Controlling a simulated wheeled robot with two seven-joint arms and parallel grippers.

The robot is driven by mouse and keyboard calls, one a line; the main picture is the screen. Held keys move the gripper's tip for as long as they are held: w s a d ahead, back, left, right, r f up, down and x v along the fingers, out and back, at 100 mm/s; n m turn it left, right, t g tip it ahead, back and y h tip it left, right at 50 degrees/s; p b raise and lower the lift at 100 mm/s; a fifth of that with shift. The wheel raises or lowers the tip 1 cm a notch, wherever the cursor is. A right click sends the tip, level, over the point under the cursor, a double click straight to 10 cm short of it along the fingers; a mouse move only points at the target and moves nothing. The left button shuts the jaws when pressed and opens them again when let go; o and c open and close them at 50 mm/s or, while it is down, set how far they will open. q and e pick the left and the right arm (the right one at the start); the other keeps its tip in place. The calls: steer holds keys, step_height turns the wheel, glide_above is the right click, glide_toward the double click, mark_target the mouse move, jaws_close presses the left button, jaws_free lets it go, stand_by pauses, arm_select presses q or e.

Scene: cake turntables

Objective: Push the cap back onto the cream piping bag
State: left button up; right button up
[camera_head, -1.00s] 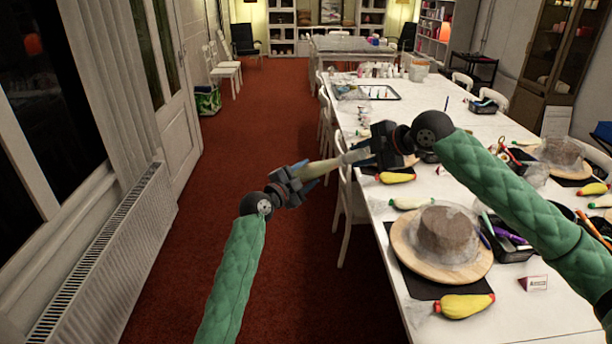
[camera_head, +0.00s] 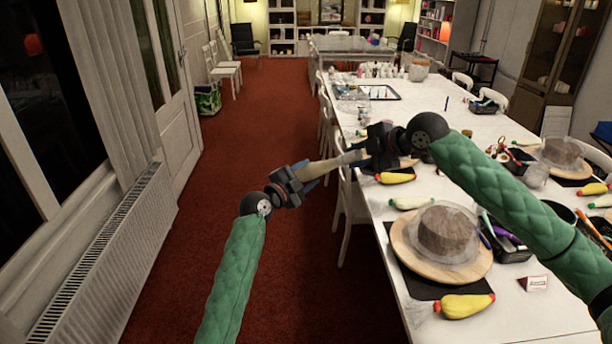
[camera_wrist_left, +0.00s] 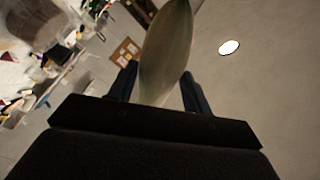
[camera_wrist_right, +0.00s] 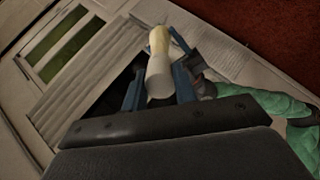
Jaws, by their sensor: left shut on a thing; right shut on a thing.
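The cream piping bag (camera_head: 322,168) is pale and slim, held in the air over the floor beside the long table. My right gripper (camera_head: 370,156) is shut on the whitish cap (camera_wrist_right: 160,76). The cap lies in line with the bag's narrow end, and the two appear to meet in the head view. The yellowish bag shows just beyond the cap in the right wrist view. How deep the cap sits cannot be told.
The white table (camera_head: 390,290) runs along the right with a brown cake (camera_head: 447,232) on a round wooden board (camera_head: 410,258). Several yellow and pale piping bags lie on it. White chairs (camera_head: 350,210) line its left side. Red carpet is open at left; a radiator (camera_head: 110,250) stands along the wall.

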steer(key=shift+w+a+f, duration=0.1)
stand_by(0.6)
steer(key=o, duration=1)
steer(key=shift+c, duration=0.2)
steer(key=v, duration=1.2)
